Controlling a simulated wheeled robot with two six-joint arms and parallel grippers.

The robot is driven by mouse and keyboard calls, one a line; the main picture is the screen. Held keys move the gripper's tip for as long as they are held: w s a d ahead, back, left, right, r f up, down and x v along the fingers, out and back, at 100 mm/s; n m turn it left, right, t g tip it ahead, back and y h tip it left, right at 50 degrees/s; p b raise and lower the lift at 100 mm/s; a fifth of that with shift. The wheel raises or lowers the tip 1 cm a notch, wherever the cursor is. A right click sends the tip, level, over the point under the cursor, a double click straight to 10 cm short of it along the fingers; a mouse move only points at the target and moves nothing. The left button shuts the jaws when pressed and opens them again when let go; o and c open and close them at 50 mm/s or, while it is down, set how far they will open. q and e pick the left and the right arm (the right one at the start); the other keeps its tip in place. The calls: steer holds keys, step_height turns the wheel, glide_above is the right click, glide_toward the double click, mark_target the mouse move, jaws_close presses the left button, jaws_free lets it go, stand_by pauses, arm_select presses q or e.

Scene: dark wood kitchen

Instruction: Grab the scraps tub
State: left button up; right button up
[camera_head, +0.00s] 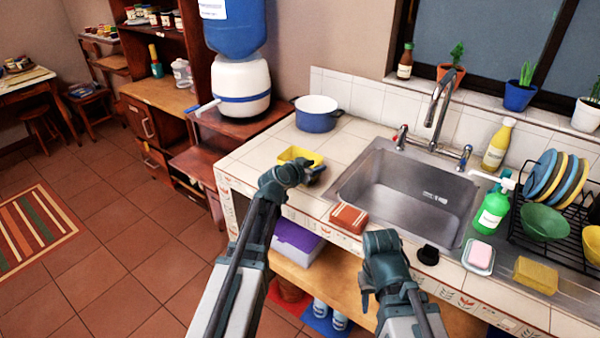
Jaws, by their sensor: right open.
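A small yellow tub (301,154), which looks like the scraps tub, sits on the tiled counter left of the sink. My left gripper (318,174) is at the tub's near right side, over the counter, and overlaps it in the view. Its fingers are small and partly hidden, so I cannot tell whether they touch or grip the tub. My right gripper (368,292) is open in front of the counter's front edge, below the sink, with nothing seen in it.
A blue pot (317,119) stands behind the tub. A red-brown sponge or brick-like block (349,217) lies at the counter's front edge, beside the sink (410,190). A purple-lidded box (296,238) is on the shelf below. A small black object (428,255) lies near the edge.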

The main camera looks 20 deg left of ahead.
arm_select(q)
steer(key=shift+x, duration=0.95)
steer(key=shift+s, duration=0.1)
jaws_close()
stand_by(0.5)
